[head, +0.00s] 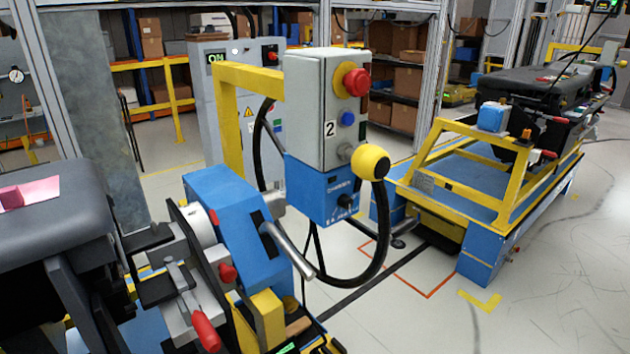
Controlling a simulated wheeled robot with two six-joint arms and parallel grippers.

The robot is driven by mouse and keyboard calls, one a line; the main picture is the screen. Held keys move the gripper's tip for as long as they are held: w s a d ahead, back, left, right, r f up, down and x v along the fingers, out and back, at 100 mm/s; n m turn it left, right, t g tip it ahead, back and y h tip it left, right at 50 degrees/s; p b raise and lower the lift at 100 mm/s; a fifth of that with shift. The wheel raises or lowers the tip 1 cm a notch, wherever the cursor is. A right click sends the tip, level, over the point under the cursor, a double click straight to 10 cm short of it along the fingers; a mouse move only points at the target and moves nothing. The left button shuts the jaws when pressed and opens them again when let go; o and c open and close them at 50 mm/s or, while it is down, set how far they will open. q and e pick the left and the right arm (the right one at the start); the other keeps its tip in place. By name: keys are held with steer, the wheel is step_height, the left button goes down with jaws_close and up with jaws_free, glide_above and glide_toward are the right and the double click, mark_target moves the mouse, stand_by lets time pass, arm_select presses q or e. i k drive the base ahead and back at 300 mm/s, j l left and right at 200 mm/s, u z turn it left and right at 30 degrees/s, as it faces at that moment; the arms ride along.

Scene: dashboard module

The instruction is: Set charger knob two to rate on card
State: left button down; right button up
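A grey control box (318,112) marked "2" stands on a yellow post in the middle of the head view. Under it is a blue charger unit (312,192) with white lettering too small to read surely. A small black knob (345,200) sits on the unit's front face; its pointer setting cannot be made out. A pink card-like sheet (38,191) lies on the dark dashboard module (45,230) at the left edge; no writing on it is legible. Neither of my grippers is in view.
A yellow ball (370,162) and black cable stick out beside the charger. A blue fixture with red-tipped clamps (205,330) stands in front at lower left. A blue and yellow cart (480,190) stands at right. Pale floor is clear at lower right.

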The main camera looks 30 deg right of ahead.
mark_target(344, 201)
steer(key=z, duration=1.25)
